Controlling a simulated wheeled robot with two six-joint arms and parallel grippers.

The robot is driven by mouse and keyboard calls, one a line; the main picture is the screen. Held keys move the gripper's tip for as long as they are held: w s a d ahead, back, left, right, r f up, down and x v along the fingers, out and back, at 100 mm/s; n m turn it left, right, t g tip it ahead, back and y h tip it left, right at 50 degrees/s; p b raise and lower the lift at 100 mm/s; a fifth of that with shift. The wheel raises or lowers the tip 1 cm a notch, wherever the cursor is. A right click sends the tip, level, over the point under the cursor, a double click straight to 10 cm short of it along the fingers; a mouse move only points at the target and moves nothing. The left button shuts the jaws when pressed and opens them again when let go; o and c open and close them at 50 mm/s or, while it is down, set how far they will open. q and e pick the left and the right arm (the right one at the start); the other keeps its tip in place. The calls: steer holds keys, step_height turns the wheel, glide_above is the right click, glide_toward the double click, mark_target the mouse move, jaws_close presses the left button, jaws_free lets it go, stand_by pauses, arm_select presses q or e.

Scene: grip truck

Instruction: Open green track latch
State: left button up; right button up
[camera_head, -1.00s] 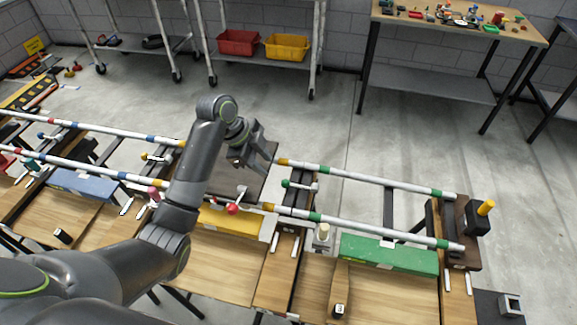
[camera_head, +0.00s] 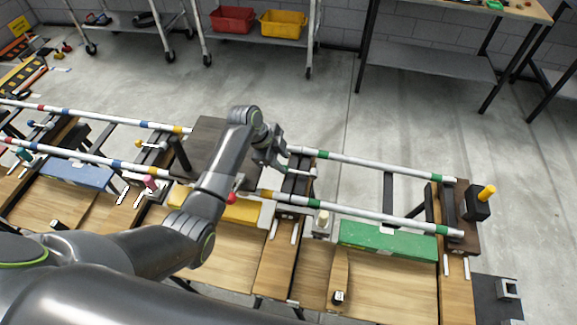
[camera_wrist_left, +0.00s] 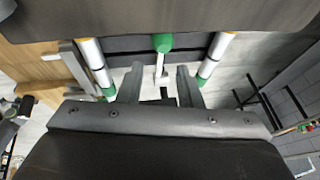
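The green track latch shows in the left wrist view as a green knob (camera_wrist_left: 162,42) on a pale metal stem. It lies ahead of my left gripper (camera_wrist_left: 158,84), between the lines of its two fingers, which are apart with nothing held. Whether a finger touches the latch I cannot tell. In the head view my left gripper (camera_head: 275,158) is over the dark crosspiece at the left end of the green-banded track (camera_head: 380,167), and it hides the green knob. The latch's pale lever (camera_head: 301,171) shows just right of the gripper. My right gripper is not in view.
Green-banded rails run right to an end block with a yellow peg (camera_head: 486,193). A green block (camera_head: 388,240) lies in front of them. A yellow block (camera_head: 240,208) and a blue block (camera_head: 76,176) are further left. Open floor lies behind the track.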

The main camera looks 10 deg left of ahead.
mark_target(291, 170)
arm_select(q)
steer(key=shift+x, duration=2.5)
jaws_close()
